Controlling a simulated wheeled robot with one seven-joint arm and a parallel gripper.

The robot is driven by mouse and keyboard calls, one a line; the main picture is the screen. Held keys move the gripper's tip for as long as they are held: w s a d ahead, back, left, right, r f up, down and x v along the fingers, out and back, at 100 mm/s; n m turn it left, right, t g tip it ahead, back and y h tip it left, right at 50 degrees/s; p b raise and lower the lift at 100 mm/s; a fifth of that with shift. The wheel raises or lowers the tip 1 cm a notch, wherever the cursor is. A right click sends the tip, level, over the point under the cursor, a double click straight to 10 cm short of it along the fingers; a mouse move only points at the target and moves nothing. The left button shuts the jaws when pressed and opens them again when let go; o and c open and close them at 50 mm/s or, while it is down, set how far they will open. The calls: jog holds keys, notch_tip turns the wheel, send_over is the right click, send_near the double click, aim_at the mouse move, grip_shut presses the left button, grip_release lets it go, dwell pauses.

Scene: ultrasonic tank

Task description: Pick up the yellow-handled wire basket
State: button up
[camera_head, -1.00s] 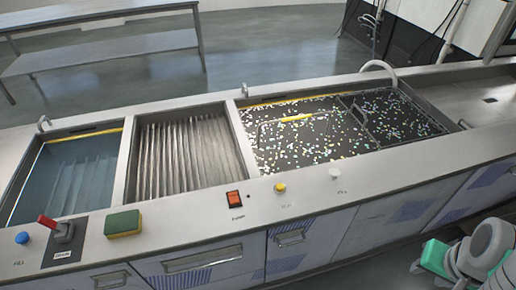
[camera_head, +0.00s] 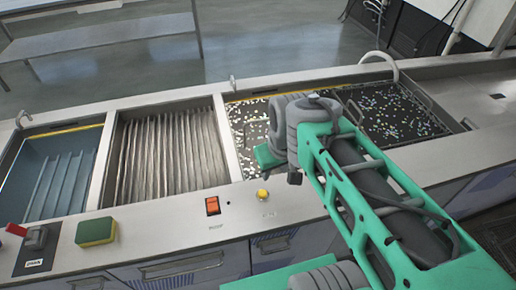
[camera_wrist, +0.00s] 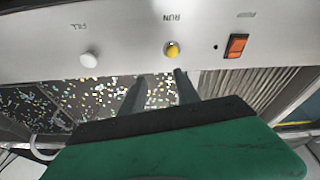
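The yellow-handled wire basket is hidden behind my arm in the head view, with its yellow handle not visible. Part of the speckled basin (camera_head: 248,140) around its place shows to the left of my arm. In the wrist view, the same speckled basin (camera_wrist: 85,98) shows beyond the panel strip, and I cannot make out the basket there. My gripper (camera_wrist: 160,78) has its two dark fingers apart with nothing held between them. In the head view, the green gripper end (camera_head: 270,157) hangs over the basin's near left part.
A second wire basket or grid (camera_head: 395,115) is in the basin's right part. A ribbed basin (camera_head: 165,155) and a blue liquid basin (camera_head: 55,180) lie left.

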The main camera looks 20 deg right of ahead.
jog(key=w+d+n+p, duration=0.1)
jog(key=w+d+n, duration=0.45)
jog(key=w, duration=0.45)
jog(key=w+d+n+p, duration=0.1)
jog(key=w+d+n, duration=0.4)
jog(key=w, duration=0.6)
jog(key=w+d+f+n+p, duration=0.1)
jog(key=w+f+n, duration=0.1)
jog(key=f, duration=0.3)
jog(key=w+d+f+n+g+p, duration=0.1)
jog(key=w+f+n, duration=0.2)
jog(key=w+f, duration=0.1)
jog(key=shift+w+d+f+p, duration=0.2)
jog(key=shift+d+f+p, duration=0.15)
jog(key=shift+f, duration=0.5)
jog(key=shift+n, duration=0.25)
jog(key=shift+c, duration=0.4)
grip_shut()
